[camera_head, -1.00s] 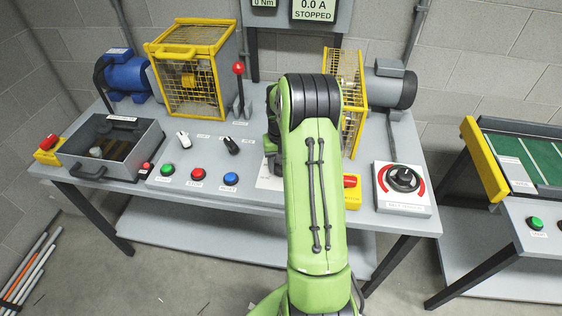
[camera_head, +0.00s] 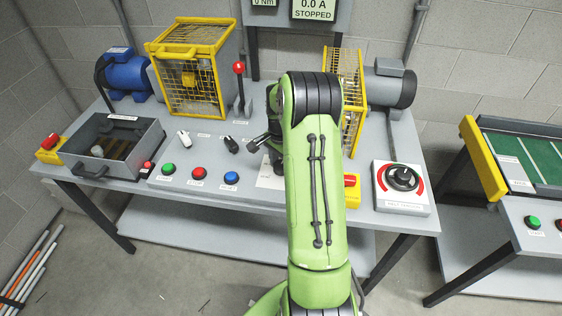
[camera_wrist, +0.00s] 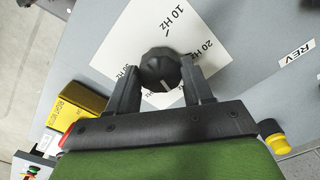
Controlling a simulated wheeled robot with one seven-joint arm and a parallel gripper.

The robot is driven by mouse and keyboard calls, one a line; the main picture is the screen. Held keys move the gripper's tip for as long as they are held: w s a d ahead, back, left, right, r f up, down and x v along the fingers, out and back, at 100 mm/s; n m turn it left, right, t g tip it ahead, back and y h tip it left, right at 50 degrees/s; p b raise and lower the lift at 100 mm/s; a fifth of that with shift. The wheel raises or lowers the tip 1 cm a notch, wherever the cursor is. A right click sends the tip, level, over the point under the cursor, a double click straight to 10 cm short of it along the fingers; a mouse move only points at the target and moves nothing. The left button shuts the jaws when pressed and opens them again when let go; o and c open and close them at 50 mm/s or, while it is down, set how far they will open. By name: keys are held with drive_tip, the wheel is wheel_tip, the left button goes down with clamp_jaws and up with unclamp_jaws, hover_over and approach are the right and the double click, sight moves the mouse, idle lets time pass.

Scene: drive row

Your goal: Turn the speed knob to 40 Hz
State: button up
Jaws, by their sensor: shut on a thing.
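The speed knob (camera_wrist: 160,66) is black and faceted, with a short white pointer line. It stands on a white dial card (camera_wrist: 110,50) in the wrist view. The card shows 10 Hz beyond the knob and 20 Hz to its right; a label to the left and one below are partly hidden. The pointer line points down the picture, toward my gripper's palm. My gripper (camera_wrist: 161,76) is shut on the knob, one finger on each side. In the head view my arm hides the knob, and a corner of the dial card (camera_head: 268,178) shows beside it.
Close by are a blue button (camera_head: 231,177), a black selector switch (camera_head: 231,145) and a red-knobbed lever (camera_head: 239,69). A yellow box with a red button (camera_head: 350,182) and a red-ringed dial (camera_head: 402,178) lie right of my arm. Mesh cages (camera_head: 190,75) stand behind.

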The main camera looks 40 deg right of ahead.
sight(281, 165)
drive_tip(key=m, duration=0.4)
drive_tip(key=shift+m, duration=2.3)
drive_tip(key=shift+r, duration=0.1)
drive_tip(key=o, duration=1)
drive_tip(key=shift+o, duration=0.2)
wheel_tip(281, 165, up, 16)
drive_tip(key=p, duration=0.3)
drive_tip(key=shift+f, duration=0.2)
